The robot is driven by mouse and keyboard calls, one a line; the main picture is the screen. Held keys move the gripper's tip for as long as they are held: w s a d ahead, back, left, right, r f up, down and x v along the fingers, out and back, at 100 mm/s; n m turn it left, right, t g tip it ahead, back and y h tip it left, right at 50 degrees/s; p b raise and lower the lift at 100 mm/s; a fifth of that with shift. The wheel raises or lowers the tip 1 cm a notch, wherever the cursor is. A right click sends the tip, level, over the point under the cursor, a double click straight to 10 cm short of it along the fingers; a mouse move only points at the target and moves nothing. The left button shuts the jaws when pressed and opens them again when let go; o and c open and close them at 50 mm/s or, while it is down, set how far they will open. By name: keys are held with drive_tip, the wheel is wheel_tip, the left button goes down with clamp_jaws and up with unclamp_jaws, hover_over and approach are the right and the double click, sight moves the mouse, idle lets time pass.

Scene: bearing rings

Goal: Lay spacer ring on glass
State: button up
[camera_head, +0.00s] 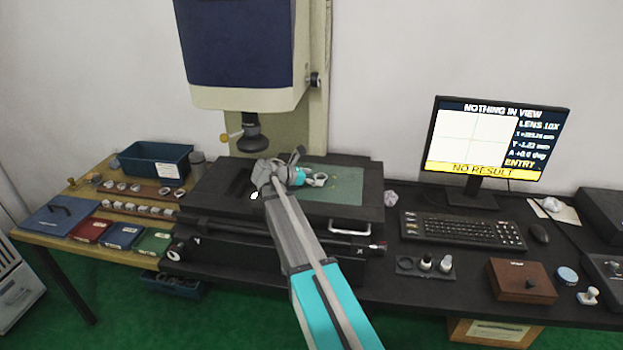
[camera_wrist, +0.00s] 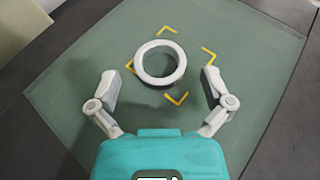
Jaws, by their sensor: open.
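The spacer ring (camera_wrist: 139,67) is a pale ring in the wrist view. It appears to lie flat on the green glass (camera_wrist: 77,83), with its left side over or past the left edge of a square of yellow corner marks. The glass also shows in the head view (camera_head: 346,184) on the black stage. My gripper (camera_wrist: 162,88) is open, its two fingers apart on either side just below the ring, and holds nothing. In the head view my gripper (camera_head: 318,180) is over the glass, and the ring there is too small to tell clearly from the fingers.
The microscope's lens (camera_head: 252,136) hangs above the stage, left of my gripper. The monitor (camera_head: 497,143) reads "NOTHING IN VIEW" and "NO RESULT". A blue bin (camera_head: 154,160) and several small parts stand on the left wooden table. A keyboard (camera_head: 462,230) lies at the right.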

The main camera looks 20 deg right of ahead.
drive_tip(key=shift+a+r, duration=0.3)
drive_tip(key=shift+a, duration=0.1)
drive_tip(key=p+v, duration=0.4)
drive_tip(key=v, duration=0.7)
drive_tip(key=shift+s+p, duration=0.1)
drive_tip(key=shift+p, duration=0.25)
